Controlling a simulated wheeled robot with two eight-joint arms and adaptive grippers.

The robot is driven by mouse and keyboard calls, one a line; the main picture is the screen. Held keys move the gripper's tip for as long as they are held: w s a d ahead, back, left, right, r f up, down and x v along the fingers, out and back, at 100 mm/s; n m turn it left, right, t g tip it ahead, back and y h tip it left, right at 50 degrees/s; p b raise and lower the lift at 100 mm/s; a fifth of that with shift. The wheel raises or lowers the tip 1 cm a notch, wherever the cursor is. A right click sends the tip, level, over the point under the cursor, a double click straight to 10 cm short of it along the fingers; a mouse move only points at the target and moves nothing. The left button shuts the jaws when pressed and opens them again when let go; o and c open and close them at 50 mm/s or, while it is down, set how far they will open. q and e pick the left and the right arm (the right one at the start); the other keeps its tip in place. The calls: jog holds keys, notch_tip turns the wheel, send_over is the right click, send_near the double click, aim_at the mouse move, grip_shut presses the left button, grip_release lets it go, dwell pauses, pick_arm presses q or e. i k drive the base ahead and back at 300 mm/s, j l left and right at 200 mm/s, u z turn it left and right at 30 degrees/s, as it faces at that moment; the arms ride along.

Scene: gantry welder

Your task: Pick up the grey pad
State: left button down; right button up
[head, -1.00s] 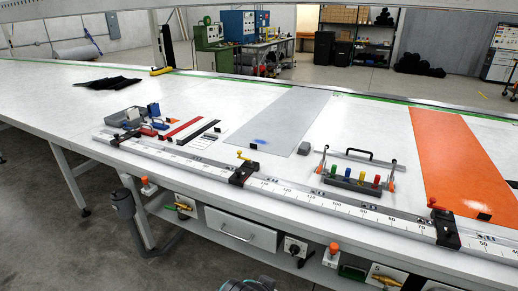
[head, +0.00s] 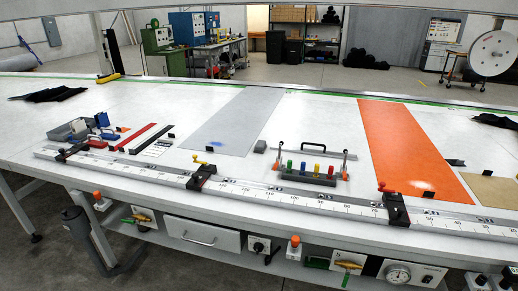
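A small grey block (head: 260,146) lies on the white table, just right of the lower part of a wide grey sheet (head: 236,118). The small block looks like the grey pad, but at this size I cannot be sure. It stands apart from the sheet and from the rack of coloured handles to its right. Nothing covers it. Neither of my grippers shows in the head view.
The rack with coloured handles (head: 310,172) and a ruler rail (head: 260,197) with clamps lie near the front edge. An orange sheet (head: 413,148) is to the right. A grey tray (head: 72,131) with tools is at left. Bare white table (head: 320,115) lies between the sheets.

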aim_at(261, 146)
jog(key=i+j+z, duration=0.1)
jog(key=i+j, duration=0.2)
jog(key=i+j+z, duration=0.15)
jog(key=i+j, duration=0.15)
jog(key=j, duration=0.25)
